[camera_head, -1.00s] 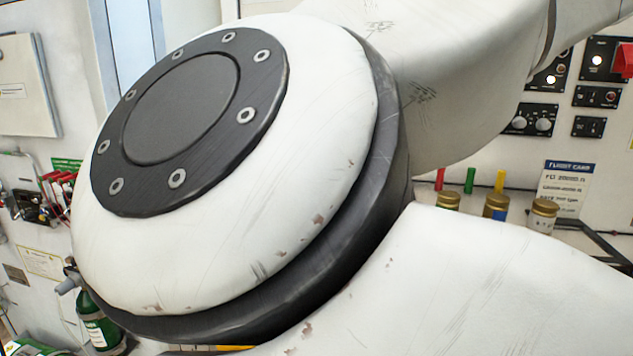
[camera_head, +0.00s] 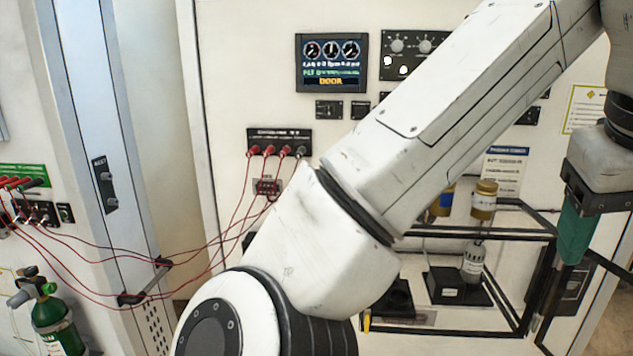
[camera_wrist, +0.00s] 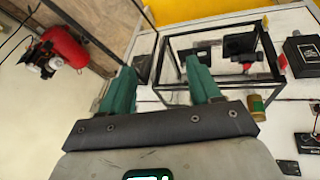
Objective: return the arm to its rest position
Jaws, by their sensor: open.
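My white arm crosses the head view from the bottom left to the top right, with its elbow bent there. My gripper (camera_head: 577,230) hangs pointing down at the right edge of the head view, with green fingers in front of or beside a black frame (camera_head: 480,334); I cannot tell the gap. In the wrist view both green fingers of the gripper (camera_wrist: 160,76) stand apart with nothing between them. The black frame (camera_wrist: 222,27) lies beyond the fingertips there.
A gold-lidded jar (camera_head: 484,200) and a grey bottle (camera_head: 472,262) are by the frame. Red cables (camera_head: 215,243) hang from a wall panel at left. A green cylinder (camera_head: 55,325) stands at the lower left. The wrist view shows a red tank (camera_wrist: 66,47).

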